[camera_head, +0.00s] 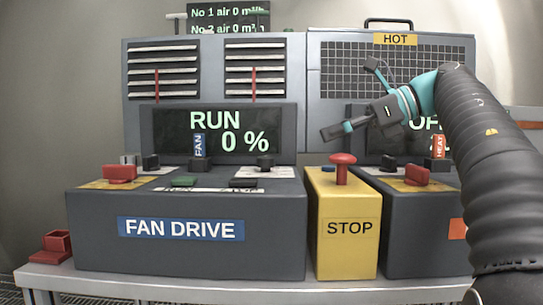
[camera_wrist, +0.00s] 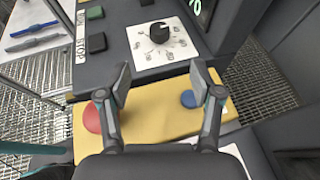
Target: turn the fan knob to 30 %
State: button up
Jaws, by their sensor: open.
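The fan knob (camera_head: 265,162) is a small black knob on a white scale plate, at the back right of the FAN DRIVE box (camera_head: 250,215). In the wrist view the fan knob (camera_wrist: 160,32) sits on its numbered dial, beyond my fingertips; its exact pointer setting is too small to read. The fan display (camera_head: 215,130) reads RUN 0 %. My gripper (camera_head: 347,98) is open and empty, raised above and to the right of the knob. In the wrist view my gripper (camera_wrist: 161,80) spans over the yellow box, its fingers apart from the knob.
The yellow STOP box (camera_head: 341,240) with a red mushroom button (camera_head: 342,165) and a blue button (camera_wrist: 189,98) stands right of the fan box. Green (camera_head: 184,181) and black (camera_head: 243,183) push buttons lie before the knob. A dark heater box (camera_head: 410,240) stands further right.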

aim_at(267, 158)
jog(key=x, duration=1.3)
jog(key=shift+a+f, duration=0.2)
jog(key=shift+a, duration=0.1)
jog(key=c, duration=1.1)
jog(key=shift+s+m+t+b, duration=0.1)
jog(key=shift+m+t+b, duration=0.2)
jog(key=shift+t+b, duration=0.1)
jog(key=shift+c, duration=0.2)
jog(key=shift+m+t, duration=0.3)
jog(key=shift+s+a+m+t+h+b, duration=0.1)
jog(key=shift+m+t+h+b, duration=0.1)
jog(key=shift+m+t+h, duration=0.35)
jog(key=shift+s+m+t+h+b, duration=0.15)
jog(key=shift+m+t+h, duration=0.2)
jog(key=shift+m+t, duration=0.3)
jog(key=shift+a+r+m+t+h+p, duration=0.15)
jog(key=shift+m+t+h+p, duration=0.35)
jog(key=shift+m+t+h, duration=1.4)
jog(key=shift+m+h, duration=0.1)
jog(key=shift+m, duration=0.3)
jog(key=shift+m+h, duration=0.3)
